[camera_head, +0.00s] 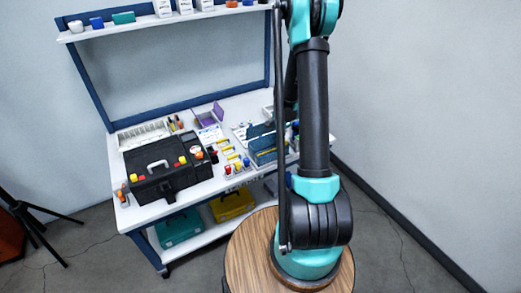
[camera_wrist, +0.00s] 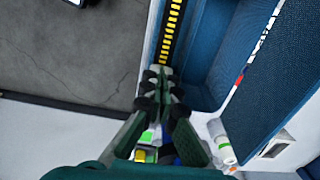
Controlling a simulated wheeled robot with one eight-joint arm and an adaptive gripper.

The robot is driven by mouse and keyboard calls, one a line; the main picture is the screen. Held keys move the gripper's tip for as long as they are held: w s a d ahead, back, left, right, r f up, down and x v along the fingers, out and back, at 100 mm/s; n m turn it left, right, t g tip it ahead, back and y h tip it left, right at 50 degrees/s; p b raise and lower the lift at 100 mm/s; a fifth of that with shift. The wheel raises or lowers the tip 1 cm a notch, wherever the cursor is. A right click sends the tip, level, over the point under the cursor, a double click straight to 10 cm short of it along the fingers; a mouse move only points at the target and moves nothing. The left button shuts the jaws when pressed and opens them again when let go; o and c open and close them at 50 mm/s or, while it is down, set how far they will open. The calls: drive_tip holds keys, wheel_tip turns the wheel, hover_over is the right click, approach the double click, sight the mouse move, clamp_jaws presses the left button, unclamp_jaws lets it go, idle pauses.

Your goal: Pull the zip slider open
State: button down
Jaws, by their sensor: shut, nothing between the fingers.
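The blue case (camera_head: 262,143) sits on the right part of the workbench. In the wrist view the blue case (camera_wrist: 275,90) fills the right side. A black strip with yellow marks, which looks like the zip (camera_wrist: 171,32), runs along its edge toward the top. My gripper (camera_wrist: 158,74) is shut and empty, its tips at the lower end of the visible strip. I cannot make out the slider; the fingers may hide it. In the head view my arm covers part of the case's surroundings, and the fingers cannot be told apart there.
A black toolbox (camera_head: 150,188) stands on the left of the workbench (camera_head: 140,212). A purple bin (camera_head: 208,115) and small coloured parts lie between. Teal (camera_head: 180,229) and yellow (camera_head: 232,205) cases sit on the lower shelf. In the wrist view a white cylinder (camera_wrist: 221,142) lies beside the fingers.

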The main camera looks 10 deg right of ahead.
drive_tip(key=shift+a+r, duration=0.1)
drive_tip(key=shift+a, duration=0.15)
wheel_tip(320, 180, up, 7)
idle(0.7)
drive_tip(key=shift+s, duration=0.1)
drive_tip(key=s+a+r+n+t, duration=0.1)
drive_tip(key=s+a+r+n, duration=0.1)
drive_tip(key=s+r+n, duration=0.3)
drive_tip(key=s+a+r+n+t, duration=0.1)
drive_tip(key=s+a+r+n, duration=0.15)
drive_tip(key=s, duration=0.35)
drive_tip(key=s+a+n+t, duration=0.2)
drive_tip(key=s+n, duration=0.5)
drive_tip(key=s, duration=0.7)
drive_tip(key=shift+s+a+f, duration=0.25)
drive_tip(key=shift+s+a, duration=0.1)
drive_tip(key=shift+a, duration=0.3)
